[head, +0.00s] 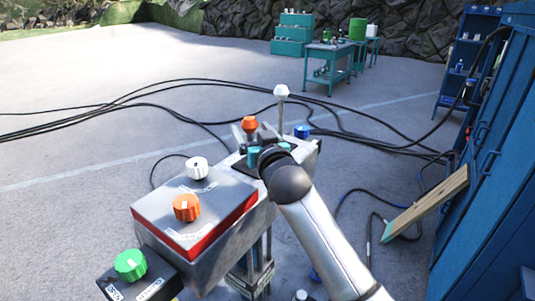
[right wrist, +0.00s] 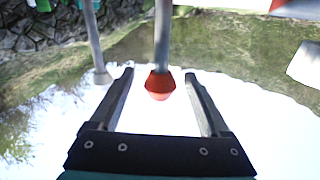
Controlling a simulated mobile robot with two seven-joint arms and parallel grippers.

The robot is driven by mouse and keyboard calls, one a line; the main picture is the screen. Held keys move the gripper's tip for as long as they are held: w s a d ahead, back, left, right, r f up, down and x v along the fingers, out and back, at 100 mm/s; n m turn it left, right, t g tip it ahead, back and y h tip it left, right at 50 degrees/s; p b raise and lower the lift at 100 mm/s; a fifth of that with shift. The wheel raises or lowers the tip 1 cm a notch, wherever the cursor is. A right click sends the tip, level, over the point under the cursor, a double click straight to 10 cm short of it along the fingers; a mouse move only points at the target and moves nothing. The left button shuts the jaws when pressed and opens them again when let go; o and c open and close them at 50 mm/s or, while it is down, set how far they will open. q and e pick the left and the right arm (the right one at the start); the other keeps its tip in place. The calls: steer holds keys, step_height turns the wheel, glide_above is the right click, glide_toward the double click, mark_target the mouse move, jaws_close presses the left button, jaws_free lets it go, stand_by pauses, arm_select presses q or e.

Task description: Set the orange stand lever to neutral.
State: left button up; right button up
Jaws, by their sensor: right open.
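The orange stand lever (head: 250,124) has a faceted orange knob and rises from the back of the grey control stand, just beyond my right gripper (head: 258,137) in the head view. In the right wrist view, its orange knob (right wrist: 159,86) and grey shaft show between the open fingers of my right gripper (right wrist: 159,74). A gap shows on each side, with no finger seen touching the knob. The lever's base is hidden behind my gripper in the head view. My left gripper is not in view.
A white-knobbed lever (head: 281,91) and a blue knob (head: 301,131) stand close by. The grey box (head: 178,212) carries white (head: 196,167) and orange (head: 186,207) dials; a green dial (head: 130,264) sits lower. Cables (head: 150,91) cross the floor. Blue cabinets (head: 490,170) stand right.

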steer(key=v, duration=1.1)
steer(key=shift+b, duration=0.4)
